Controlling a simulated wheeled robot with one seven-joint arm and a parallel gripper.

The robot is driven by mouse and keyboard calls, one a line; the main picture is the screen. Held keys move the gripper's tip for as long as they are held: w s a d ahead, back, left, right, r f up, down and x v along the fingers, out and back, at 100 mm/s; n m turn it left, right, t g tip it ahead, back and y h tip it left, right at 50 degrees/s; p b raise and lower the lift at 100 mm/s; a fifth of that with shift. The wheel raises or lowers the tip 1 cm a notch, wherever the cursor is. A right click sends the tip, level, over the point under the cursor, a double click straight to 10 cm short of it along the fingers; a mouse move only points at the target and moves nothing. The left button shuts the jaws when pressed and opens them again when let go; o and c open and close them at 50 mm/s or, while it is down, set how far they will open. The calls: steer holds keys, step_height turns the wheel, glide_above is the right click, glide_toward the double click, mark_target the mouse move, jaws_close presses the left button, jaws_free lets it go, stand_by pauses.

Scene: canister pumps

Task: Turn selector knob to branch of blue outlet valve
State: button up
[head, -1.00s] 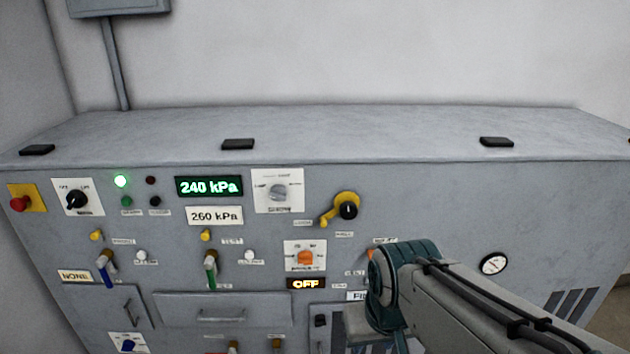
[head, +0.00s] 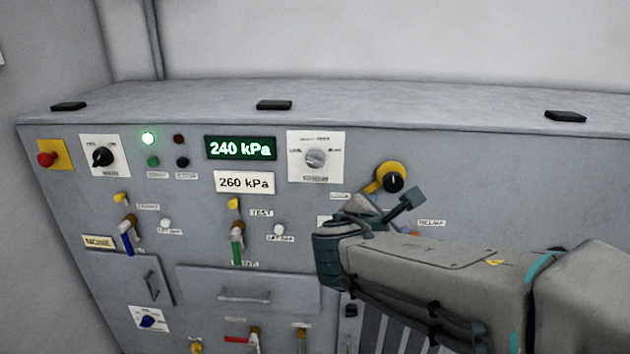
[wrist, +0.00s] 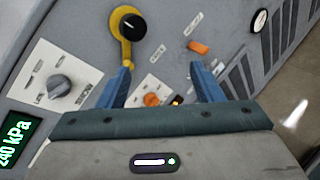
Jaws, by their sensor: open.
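My gripper (head: 380,208) is in front of the panel, right of its middle. In the wrist view it is open and empty (wrist: 162,82), fingers apart. The orange knob (wrist: 152,100) on a white plate shows between the fingers; my arm hides it in the head view. A blue-handled valve (head: 127,238) hangs at the left, beside a NONE label. Other knobs are a grey one (head: 316,158), a black one (head: 103,157) and a blue one (head: 149,318), each on a white plate. I cannot read which is the selector.
A black knob on a yellow lever (head: 392,180) is close to the gripper. A green-handled valve (head: 237,248), a red-handled valve (head: 237,339) and a drawer (head: 247,293) are below. A red button (head: 47,160) is at the far left. A gauge (wrist: 260,20) is right.

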mark_target(314, 164)
steer(key=w+a+r+n+t+y+b, duration=0.25)
steer(key=a+n+t+y, duration=0.25)
steer(key=a+n, duration=0.75)
steer(key=shift+m, duration=0.65)
steer(key=w, duration=1.4)
steer(key=shift+a+b, duration=0.3)
steer(key=shift+a, duration=0.05)
steer(key=shift+f, duration=0.1)
steer(key=c, duration=0.9)
